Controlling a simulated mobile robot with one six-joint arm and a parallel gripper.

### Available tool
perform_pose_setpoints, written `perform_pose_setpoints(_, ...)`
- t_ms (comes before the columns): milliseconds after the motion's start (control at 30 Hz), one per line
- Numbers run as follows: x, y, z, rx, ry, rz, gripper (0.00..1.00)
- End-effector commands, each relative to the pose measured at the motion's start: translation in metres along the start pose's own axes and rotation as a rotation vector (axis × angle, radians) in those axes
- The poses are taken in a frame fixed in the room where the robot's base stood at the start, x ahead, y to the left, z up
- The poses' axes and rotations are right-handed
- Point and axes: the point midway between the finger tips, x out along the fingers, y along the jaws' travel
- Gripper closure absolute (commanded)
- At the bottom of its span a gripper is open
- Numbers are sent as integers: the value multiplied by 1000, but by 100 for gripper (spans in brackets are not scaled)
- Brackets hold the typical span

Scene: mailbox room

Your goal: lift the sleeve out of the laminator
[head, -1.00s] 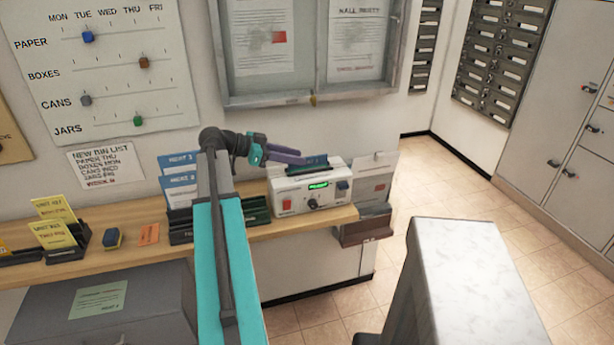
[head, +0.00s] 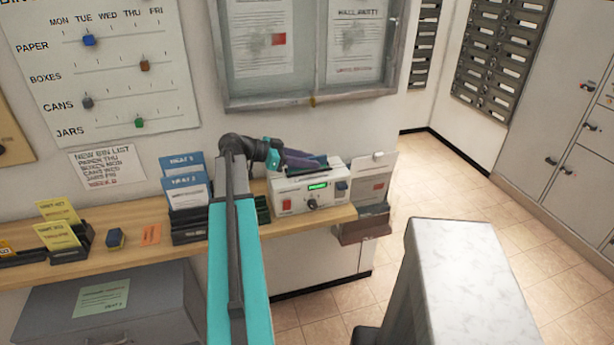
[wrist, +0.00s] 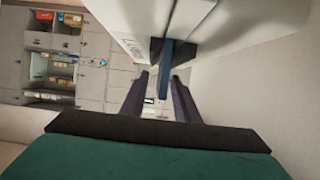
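The white laminator (head: 296,194) stands on the wooden shelf, with a red switch, a green lit display and a knob on its front. Its pale body (wrist: 135,22) shows at the top of the wrist view. The sleeve (wrist: 166,72) shows there as a narrow blue strip at the laminator, its lower end between my fingers. My gripper (wrist: 164,103) is open, with a finger on each side of the strip and gaps visible. In the head view my gripper (head: 305,160) is at the laminator's top, hiding much of the sleeve.
A clear holder with papers (head: 372,182) stands right of the laminator. A black rack with blue cards (head: 187,190) stands to its left. The wall and a glazed notice board (head: 310,50) are behind. A pale marble-topped counter (head: 470,270) is at front right.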

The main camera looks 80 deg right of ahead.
Motion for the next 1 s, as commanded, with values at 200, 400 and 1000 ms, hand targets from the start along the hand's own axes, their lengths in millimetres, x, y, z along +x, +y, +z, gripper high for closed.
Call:
perform_pose_setpoints(200,0,0,0,0,0,0,72)
perform_pose_setpoints(400,-1,0,0,-1,0,-1,79)
perform_pose_setpoints(1000,-2,0,-1,-1,0,-2,100)
